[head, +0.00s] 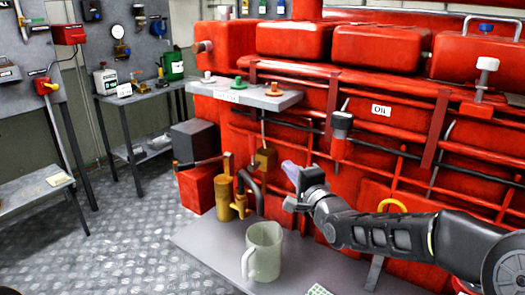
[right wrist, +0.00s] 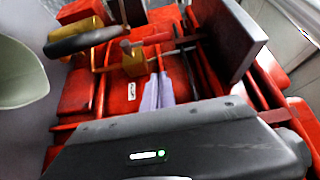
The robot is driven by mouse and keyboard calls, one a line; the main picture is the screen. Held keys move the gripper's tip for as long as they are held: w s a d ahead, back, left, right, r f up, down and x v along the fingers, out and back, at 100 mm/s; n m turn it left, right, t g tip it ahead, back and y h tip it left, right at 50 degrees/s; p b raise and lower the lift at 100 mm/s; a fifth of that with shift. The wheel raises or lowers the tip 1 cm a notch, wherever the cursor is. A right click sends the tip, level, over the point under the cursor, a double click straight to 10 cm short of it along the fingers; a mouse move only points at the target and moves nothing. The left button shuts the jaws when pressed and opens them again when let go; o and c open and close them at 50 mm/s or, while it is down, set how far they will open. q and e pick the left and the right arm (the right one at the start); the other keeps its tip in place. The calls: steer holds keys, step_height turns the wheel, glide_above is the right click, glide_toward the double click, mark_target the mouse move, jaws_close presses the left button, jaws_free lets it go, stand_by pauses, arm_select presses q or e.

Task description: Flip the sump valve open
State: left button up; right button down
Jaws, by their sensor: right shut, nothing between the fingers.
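A brass valve block (head: 265,160), which looks like the sump valve, sits on the red engine's side above the grey bench, with a thin rod rising from it. It also shows in the right wrist view (right wrist: 135,62), with a small white label (right wrist: 131,91) near it, too blurred to read. My right gripper (head: 291,172) is shut and empty, its pale fingertips just right of and slightly below the block in the head view. In the right wrist view the closed fingers (right wrist: 156,92) point toward the block's side; I cannot tell whether they touch it. My left gripper is out of view.
A translucent jug (head: 264,253) stands on the grey bench (head: 210,243) below the valve. Brass fittings and a curved grey pipe (head: 250,190) stand left of it. A grey shelf (head: 255,97) with coloured caps overhangs the valve. Red pipes run along the engine.

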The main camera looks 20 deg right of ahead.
steer(key=w+a+p, duration=0.1)
steer(key=w+a, duration=0.3)
steer(key=w, duration=0.8)
steer(key=shift+p, duration=0.3)
steer(key=shift+w, duration=0.1)
